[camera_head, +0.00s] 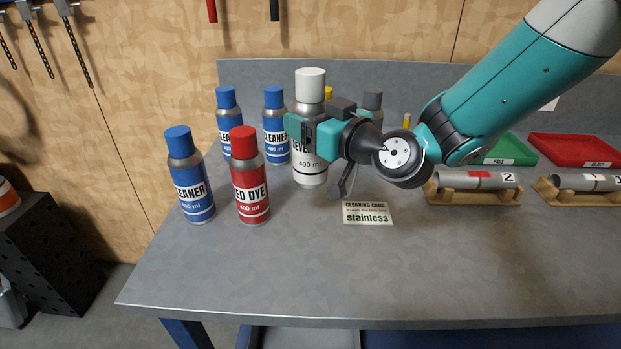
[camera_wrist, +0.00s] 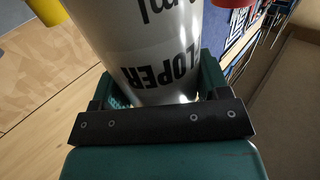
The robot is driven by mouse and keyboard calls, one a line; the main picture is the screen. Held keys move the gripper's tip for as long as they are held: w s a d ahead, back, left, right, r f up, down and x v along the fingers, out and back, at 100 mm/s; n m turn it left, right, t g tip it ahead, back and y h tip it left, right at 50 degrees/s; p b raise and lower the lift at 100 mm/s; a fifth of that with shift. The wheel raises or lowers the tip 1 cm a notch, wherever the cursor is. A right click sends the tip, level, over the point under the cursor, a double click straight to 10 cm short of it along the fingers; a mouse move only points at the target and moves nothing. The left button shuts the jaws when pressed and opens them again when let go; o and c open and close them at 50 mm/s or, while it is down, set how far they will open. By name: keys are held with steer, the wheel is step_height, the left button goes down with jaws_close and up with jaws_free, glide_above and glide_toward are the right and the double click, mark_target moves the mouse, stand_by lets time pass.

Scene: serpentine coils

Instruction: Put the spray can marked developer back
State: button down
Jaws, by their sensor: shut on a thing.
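The developer spray can (camera_head: 309,92) is silver and white with a white cap and black lettering. In the head view it stands upright at the back left of the bench, partly covered by my gripper (camera_head: 305,135). My gripper is shut around the can's upper body. In the wrist view the can (camera_wrist: 145,45) fills the space between the jaws of my gripper (camera_wrist: 155,95), with "LOPER" readable. I cannot tell whether the can's base touches the bench.
Blue cleaner cans (camera_head: 190,180) and a red dye can (camera_head: 249,180) stand to the left. A grey-capped can (camera_head: 372,103) and a yellow-capped one are behind my gripper. A cleaning card (camera_head: 367,213) lies in front. Tubes on wooden cradles (camera_head: 472,196) and trays (camera_head: 575,150) are right. The bench front (camera_head: 330,275) is clear.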

mark_target(323, 178)
step_height(323, 178, down, 10)
steer(key=b, duration=0.3)
steer(key=shift+f, duration=0.15)
steer(key=shift+c, duration=0.6)
jaws_free()
steer(key=shift+s+b, duration=0.1)
steer(key=shift+b, duration=0.25)
steer(key=shift+s+d+f+b, duration=0.15)
steer(key=shift+d+b, duration=0.1)
steer(key=shift+b, duration=0.1)
steer(key=b+v, duration=1.1)
steer(key=b, duration=0.1)
steer(key=shift+s, duration=0.15)
steer(key=shift+d, duration=0.1)
